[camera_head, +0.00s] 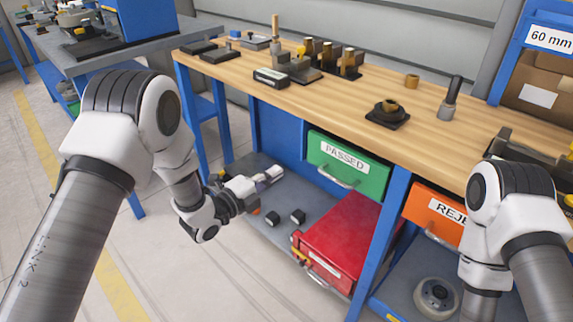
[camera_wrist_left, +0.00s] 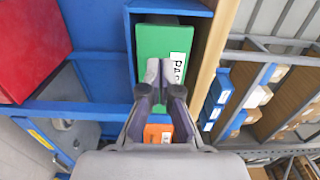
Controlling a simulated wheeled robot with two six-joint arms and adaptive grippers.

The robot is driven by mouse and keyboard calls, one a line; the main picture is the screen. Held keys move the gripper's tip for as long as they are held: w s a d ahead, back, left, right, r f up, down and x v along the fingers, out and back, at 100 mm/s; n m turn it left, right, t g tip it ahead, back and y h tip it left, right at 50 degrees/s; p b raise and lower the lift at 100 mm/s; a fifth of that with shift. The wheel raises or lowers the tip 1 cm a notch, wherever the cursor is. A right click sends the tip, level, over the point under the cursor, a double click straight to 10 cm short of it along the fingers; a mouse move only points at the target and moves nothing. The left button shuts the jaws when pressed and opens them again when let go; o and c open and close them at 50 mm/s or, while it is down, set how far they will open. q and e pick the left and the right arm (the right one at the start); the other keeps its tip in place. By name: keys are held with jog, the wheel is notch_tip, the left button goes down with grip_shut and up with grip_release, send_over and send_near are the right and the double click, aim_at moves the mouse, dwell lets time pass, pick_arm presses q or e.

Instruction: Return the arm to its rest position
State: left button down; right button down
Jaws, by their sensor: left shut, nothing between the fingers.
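My left arm comes in from the left in the head view. Its gripper (camera_head: 272,174) is in front of the workbench, below the tabletop and left of the green PASSED drawer (camera_head: 346,166). In the left wrist view the left gripper (camera_wrist_left: 160,75) is shut and empty, its fingertips side by side in front of the green PASSED drawer (camera_wrist_left: 163,42). My right arm shows at the lower right of the head view. Its gripper is out of view.
A red toolbox (camera_head: 335,240) stands on the lower shelf. An orange drawer (camera_head: 420,205) is at the right. Open floor lies left.

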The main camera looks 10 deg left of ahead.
pick_arm(q)
jog(key=s+a+f+n+g+y, duration=0.2)
jog(key=s+a+f+n, duration=0.15)
jog(key=s+f, duration=0.4)
jog(key=s+a+f+n+g+y, duration=0.2)
jog(key=s+f+n+g+y, duration=0.15)
jog(key=s+f, duration=0.4)
jog(key=s+a+f+n+g+y, duration=0.2)
jog(key=s+a+f+n, duration=0.15)
jog(key=s+f, duration=0.4)
jog(key=s+a+f+n+g+y, duration=0.2)
jog(key=s+a+f+n+g, duration=0.15)
jog(key=s+n, duration=0.4)
jog(key=s+a+n+g+y, duration=0.15)
jog(key=s+n+g, duration=0.25)
jog(key=s+n, duration=0.45)
notch_tip(320, 180, up, 16)
jog(key=s+p, duration=0.1)
jog(key=p, duration=1.5)
jog(key=shift+s+f+m, duration=0.2)
jog(key=shift+s+m, duration=0.05)
jog(key=shift+m, duration=0.2)
